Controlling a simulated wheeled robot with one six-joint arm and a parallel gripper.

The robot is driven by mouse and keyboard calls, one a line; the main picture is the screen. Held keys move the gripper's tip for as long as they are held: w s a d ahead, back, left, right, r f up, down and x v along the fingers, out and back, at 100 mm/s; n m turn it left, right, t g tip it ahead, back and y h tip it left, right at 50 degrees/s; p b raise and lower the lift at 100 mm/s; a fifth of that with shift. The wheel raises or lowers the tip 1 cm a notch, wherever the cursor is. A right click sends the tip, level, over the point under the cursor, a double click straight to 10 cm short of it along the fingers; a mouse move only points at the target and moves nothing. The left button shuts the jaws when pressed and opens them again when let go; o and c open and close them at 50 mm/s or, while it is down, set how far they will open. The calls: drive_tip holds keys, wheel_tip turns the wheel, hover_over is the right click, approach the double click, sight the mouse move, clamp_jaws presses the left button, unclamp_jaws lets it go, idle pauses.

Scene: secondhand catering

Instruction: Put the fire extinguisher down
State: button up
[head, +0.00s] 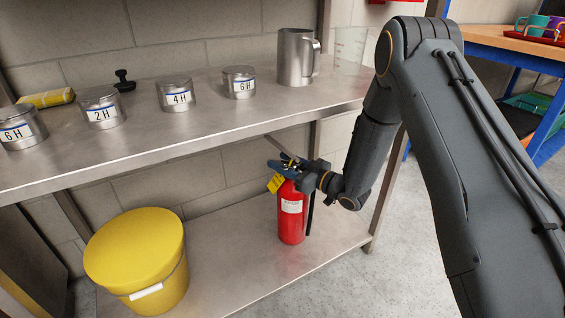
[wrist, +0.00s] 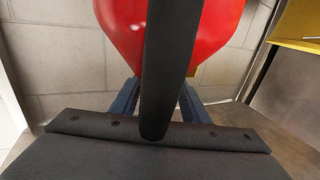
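The red fire extinguisher (head: 291,215) is upright at the lower shelf, with a white label, a yellow tag (head: 276,183) and a black hose. Its base appears at the shelf surface; I cannot tell whether it bears its weight there. My gripper (head: 291,172) is at its neck, just below the top lever, and appears shut on it. In the wrist view the red body (wrist: 217,35) fills the top, with the black hose (wrist: 165,70) running down the middle between the two blue fingers. The hose and body hide the fingertips and the exact contact.
The lower steel shelf (head: 240,255) has a yellow lidded bucket (head: 135,250) to the left, with free room between. The upper shelf (head: 215,125) overhangs, bearing several labelled tins and a steel jug (head: 296,57). A shelf post (head: 386,190) stands right of the extinguisher.

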sight(300, 169)
drive_tip(key=shift+o, duration=0.2)
drive_tip(key=shift+s+d+r, duration=0.1)
drive_tip(key=shift+s+d, duration=0.05)
drive_tip(key=shift+d, duration=0.05)
drive_tip(key=p+v, duration=0.4)
drive_tip(key=v, duration=0.7)
drive_tip(key=shift+s+d, duration=0.2)
drive_tip(key=shift+d, duration=0.05)
